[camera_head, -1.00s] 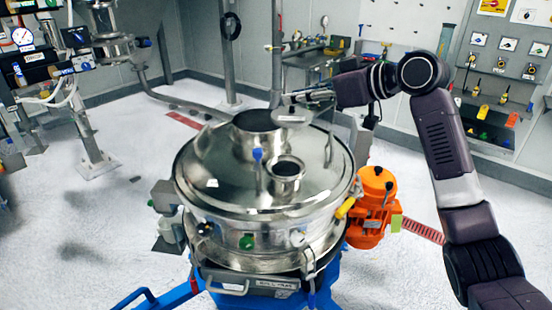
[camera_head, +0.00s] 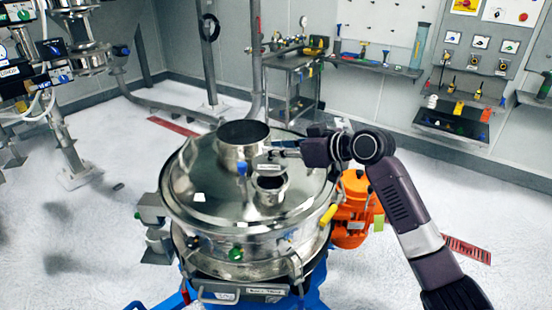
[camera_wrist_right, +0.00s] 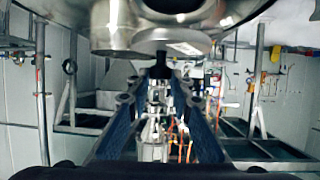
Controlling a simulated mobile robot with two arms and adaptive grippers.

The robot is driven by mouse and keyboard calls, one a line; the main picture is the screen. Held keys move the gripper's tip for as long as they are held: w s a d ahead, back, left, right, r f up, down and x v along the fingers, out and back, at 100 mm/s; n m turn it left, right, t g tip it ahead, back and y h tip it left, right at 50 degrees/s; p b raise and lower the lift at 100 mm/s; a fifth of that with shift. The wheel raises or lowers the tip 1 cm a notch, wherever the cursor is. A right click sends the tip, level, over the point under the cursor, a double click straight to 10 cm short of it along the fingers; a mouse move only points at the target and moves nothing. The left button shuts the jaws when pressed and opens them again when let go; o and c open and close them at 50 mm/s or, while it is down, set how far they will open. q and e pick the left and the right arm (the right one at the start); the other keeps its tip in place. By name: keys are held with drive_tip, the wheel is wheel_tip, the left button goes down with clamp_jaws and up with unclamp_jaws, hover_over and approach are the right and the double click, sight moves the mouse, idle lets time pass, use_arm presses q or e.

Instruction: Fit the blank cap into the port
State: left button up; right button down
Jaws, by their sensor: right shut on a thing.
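The blank cap (camera_head: 268,164) is a flat silver disc. It also shows in the right wrist view (camera_wrist_right: 172,41), at the top between and beyond the fingertips. My right gripper (camera_head: 287,153) is shut on it from the right side and holds it about level. In the head view the cap appears just above the smaller round port (camera_head: 269,190), overlapping its far rim; the exact gap is hard to tell. The port's mouth looks dark and open. In the right wrist view my right gripper (camera_wrist_right: 161,76) has its two fingers converging on the cap's edge. My left gripper is not in view.
The ports rise from the sifter's shiny steel lid (camera_head: 200,197). A wider, taller port (camera_head: 240,150) stands just behind and left of the cap. A blue-handled part (camera_head: 242,169) is beside the smaller port. An orange motor (camera_head: 352,215) sits at the right, below my arm.

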sight(278, 163)
wheel_tip(278, 163, down, 4)
drive_tip(key=shift+r+p, duration=0.1)
drive_tip(key=shift+p, duration=0.55)
drive_tip(key=shift+f, duration=0.4)
drive_tip(key=shift+f, duration=0.2)
drive_tip(key=c, duration=1.7)
unclamp_jaws()
